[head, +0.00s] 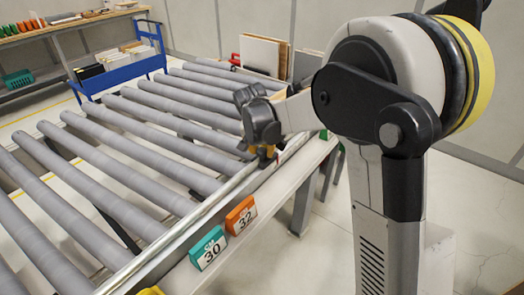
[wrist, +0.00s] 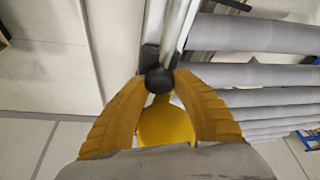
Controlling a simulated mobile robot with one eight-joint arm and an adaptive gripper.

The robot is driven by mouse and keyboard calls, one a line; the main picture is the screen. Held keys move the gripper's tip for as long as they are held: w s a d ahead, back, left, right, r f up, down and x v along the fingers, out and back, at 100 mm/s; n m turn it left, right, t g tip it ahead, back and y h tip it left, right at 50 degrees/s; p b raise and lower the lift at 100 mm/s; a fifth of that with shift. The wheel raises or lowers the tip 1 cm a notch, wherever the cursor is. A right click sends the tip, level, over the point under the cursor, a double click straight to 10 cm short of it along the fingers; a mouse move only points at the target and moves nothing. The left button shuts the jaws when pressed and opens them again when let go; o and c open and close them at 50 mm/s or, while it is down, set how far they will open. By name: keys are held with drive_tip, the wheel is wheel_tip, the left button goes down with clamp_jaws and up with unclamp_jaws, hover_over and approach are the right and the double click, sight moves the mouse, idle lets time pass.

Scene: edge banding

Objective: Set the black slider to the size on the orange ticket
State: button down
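The black slider (wrist: 159,79) shows as a dark round knob on the metal rail in the wrist view. The yellow-orange fingertips of my gripper (wrist: 161,82) lie against both sides of it, with no clear gap. In the head view my gripper (head: 262,152) points down at the rail along the conveyor's right edge, and it hides the slider there. The orange ticket (head: 241,215) reads 32 and stands on the front part of the side ledge. A teal ticket (head: 208,248) reading 30 stands nearer, to its left.
The metal rail (head: 186,228) runs along the grey roller conveyor (head: 130,165). A yellow part (head: 151,291) shows at the bottom edge. Boards (head: 264,54) stand behind my gripper. A blue cart (head: 118,74) is at the far left. A yellow round part (wrist: 166,124) lies between my fingers.

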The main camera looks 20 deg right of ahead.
drive_tip(key=w+d, duration=0.3)
drive_tip(key=d, duration=0.1)
drive_tip(key=w+d+p, duration=0.1)
drive_tip(key=w+d, duration=0.2)
drive_tip(key=d, duration=0.1)
drive_tip(key=w+d+p, duration=0.1)
drive_tip(key=w+d, duration=0.2)
drive_tip(key=d, duration=0.2)
drive_tip(key=shift+w, duration=0.15)
drive_tip(key=c, duration=1.3)
unclamp_jaws()
drive_tip(key=shift+f, duration=0.1)
drive_tip(key=v, duration=1.2)
drive_tip(key=shift+w, duration=0.1)
